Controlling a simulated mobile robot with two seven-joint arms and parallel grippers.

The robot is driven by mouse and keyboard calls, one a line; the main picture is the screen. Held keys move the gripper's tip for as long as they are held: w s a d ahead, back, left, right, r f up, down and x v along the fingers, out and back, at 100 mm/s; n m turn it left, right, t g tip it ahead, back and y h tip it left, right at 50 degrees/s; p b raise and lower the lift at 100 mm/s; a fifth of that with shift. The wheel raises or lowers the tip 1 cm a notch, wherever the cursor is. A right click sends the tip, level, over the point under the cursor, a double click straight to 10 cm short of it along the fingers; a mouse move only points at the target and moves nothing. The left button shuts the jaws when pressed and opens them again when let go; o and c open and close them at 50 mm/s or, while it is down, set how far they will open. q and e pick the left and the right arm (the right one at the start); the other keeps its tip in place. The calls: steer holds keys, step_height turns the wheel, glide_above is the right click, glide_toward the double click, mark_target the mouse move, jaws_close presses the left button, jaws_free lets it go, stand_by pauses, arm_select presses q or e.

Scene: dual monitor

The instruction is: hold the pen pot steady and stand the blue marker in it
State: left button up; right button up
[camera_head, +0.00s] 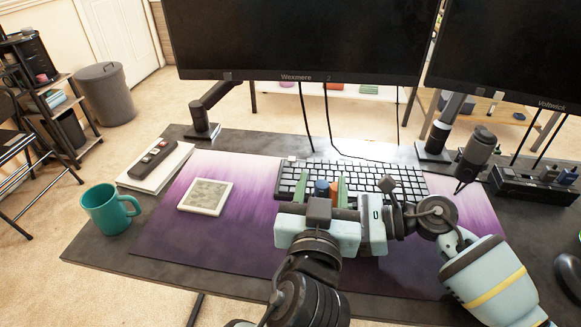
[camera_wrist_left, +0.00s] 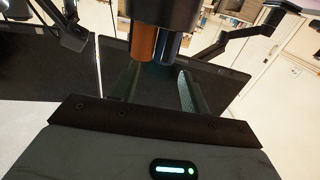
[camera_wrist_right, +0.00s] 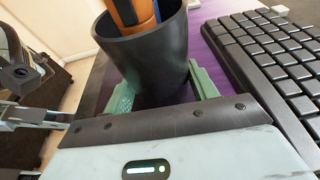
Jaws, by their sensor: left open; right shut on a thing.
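The dark pen pot (camera_wrist_right: 148,52) stands between the fingers of my right gripper (camera_wrist_right: 163,85), which is shut on it. In the head view the pot is hidden behind my grippers. The blue marker (camera_wrist_left: 168,46) and an orange pen (camera_wrist_left: 143,43) stick out of the pot side by side in the left wrist view. Their ends, blue (camera_head: 321,187) and orange (camera_head: 334,189), show in the head view. My left gripper (camera_head: 323,182) is open, its green fingers on either side of both, apart from them. The blue marker's lower end is hidden.
A black keyboard (camera_head: 360,177) lies just behind the grippers on a purple mat (camera_head: 240,235). A framed tile (camera_head: 206,196), a teal mug (camera_head: 108,209) and a remote on a book (camera_head: 155,157) are at the left. A microphone (camera_head: 477,150) stands at the right.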

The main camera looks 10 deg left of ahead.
arm_select(q)
step_height(320, 180, up, 12)
steer(key=w+a+f+n+g+y, duration=0.1)
steer(key=w+a+f+n+y, duration=0.1)
steer(key=a, duration=0.8)
steer(key=w+a+f+n+g+y, duration=0.1)
steer(key=w+a+f+y, duration=0.3)
steer(key=a, duration=0.7)
steer(key=w+a+f+n+g+y, duration=0.1)
steer(key=w+a+f+n+y, duration=0.2)
steer(key=a, duration=0.8)
steer(key=shift+w+f, duration=0.2)
steer(key=shift+w, duration=0.2)
arm_select(e)
steer(key=o, duration=0.8)
